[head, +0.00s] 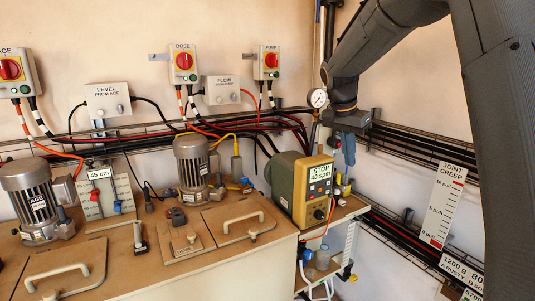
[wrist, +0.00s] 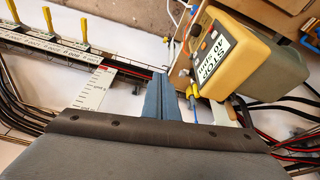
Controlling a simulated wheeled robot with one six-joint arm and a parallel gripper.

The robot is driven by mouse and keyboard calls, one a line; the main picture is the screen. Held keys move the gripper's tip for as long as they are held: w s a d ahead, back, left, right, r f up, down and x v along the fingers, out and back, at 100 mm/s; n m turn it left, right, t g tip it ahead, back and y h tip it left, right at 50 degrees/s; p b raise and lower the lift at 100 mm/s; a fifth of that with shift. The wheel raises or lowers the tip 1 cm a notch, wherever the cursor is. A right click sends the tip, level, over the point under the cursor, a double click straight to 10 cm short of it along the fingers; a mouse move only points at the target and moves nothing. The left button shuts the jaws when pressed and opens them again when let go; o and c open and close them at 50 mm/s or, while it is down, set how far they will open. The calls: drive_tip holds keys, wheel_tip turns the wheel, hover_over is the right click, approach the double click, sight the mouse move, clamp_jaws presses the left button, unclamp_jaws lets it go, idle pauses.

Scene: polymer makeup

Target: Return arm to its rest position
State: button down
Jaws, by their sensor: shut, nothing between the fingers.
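My arm (head: 385,45) comes in from the upper right of the head view, bent over the bench's right end. My gripper (head: 348,158) points down beside the wall, right of the yellow-and-dark pump unit labelled "STOP 40 spm" (head: 298,188). Its blue fingers are together with nothing between them. The wrist view shows the shut fingers (wrist: 163,88) at the middle, with the pump unit (wrist: 228,55) just right of them. I cannot tell whether the fingers touch anything below.
A pressure gauge (head: 317,98) sits close left of my wrist. Cable trays run along the wall behind. A "JOINT CREEP" scale (head: 443,205) hangs at right. Two motors (head: 192,160) (head: 33,200) and lids with handles (head: 240,218) occupy the bench. Switch boxes (head: 183,65) line the wall.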

drive_tip(key=s+a+f+n+y, duration=0.1)
drive_tip(key=s+f+n, duration=0.2)
drive_tip(key=s+f, duration=0.3)
drive_tip(key=s+a+f+n+g+y, duration=0.1)
drive_tip(key=s+f, duration=0.5)
drive_tip(key=s, duration=0.9)
drive_tip(key=s+a+f+n+y, duration=0.1)
drive_tip(key=s+a+f+n, duration=0.1)
drive_tip(key=s+f+n, duration=0.4)
drive_tip(key=s, duration=0.5)
drive_tip(key=shift+a+f, duration=0.25)
